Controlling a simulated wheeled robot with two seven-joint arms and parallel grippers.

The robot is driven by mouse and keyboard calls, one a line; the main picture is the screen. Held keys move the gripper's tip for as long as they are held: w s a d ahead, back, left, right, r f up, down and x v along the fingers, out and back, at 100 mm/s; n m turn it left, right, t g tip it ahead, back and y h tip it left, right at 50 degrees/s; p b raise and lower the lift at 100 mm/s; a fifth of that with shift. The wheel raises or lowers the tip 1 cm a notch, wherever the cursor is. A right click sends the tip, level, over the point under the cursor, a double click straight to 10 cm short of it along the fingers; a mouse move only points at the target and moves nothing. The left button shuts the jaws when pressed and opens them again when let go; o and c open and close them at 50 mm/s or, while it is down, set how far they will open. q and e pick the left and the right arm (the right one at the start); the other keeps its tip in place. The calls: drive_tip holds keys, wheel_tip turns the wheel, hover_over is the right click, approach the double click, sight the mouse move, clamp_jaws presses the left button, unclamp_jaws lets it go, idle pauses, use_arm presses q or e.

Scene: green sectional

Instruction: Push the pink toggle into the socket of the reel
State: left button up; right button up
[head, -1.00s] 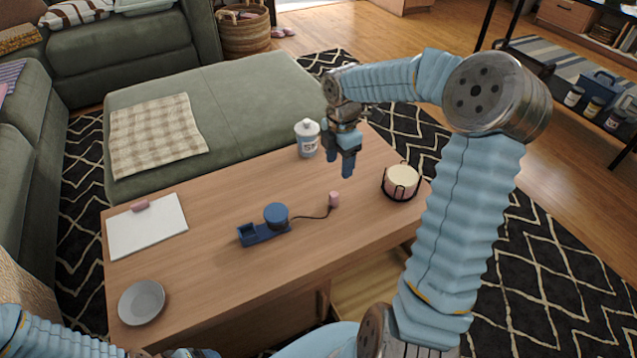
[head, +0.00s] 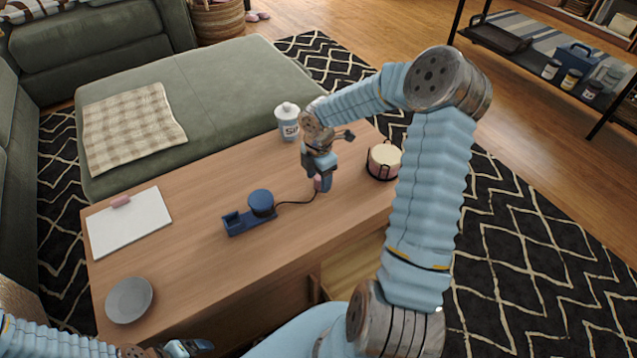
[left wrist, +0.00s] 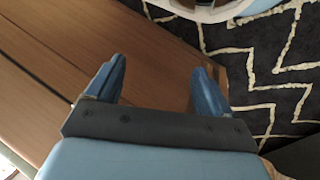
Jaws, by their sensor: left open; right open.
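The blue reel (head: 261,203) stands on the wooden table, with its base and square socket (head: 232,221) at its left end. A dark cord runs right from the reel to the pink toggle (head: 318,183). My right gripper (head: 322,184) is open and lowered at the toggle, its fingers partly hiding it; I cannot tell whether they touch it. My left gripper (head: 190,348) is at the bottom edge of the head view, apart from the reel. In the left wrist view its two blue fingers (left wrist: 157,85) are spread with nothing between them.
On the table (head: 190,270) are a white canister (head: 288,122), a candle in a black holder (head: 384,160), a clipboard (head: 130,222) and a grey plate (head: 129,299). The tabletop in front of the reel is clear. A green sofa section (head: 220,90) borders the far side.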

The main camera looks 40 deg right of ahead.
drive_tip(key=shift+f, duration=0.25)
clamp_jaws()
drive_tip(key=shift+r, duration=0.1)
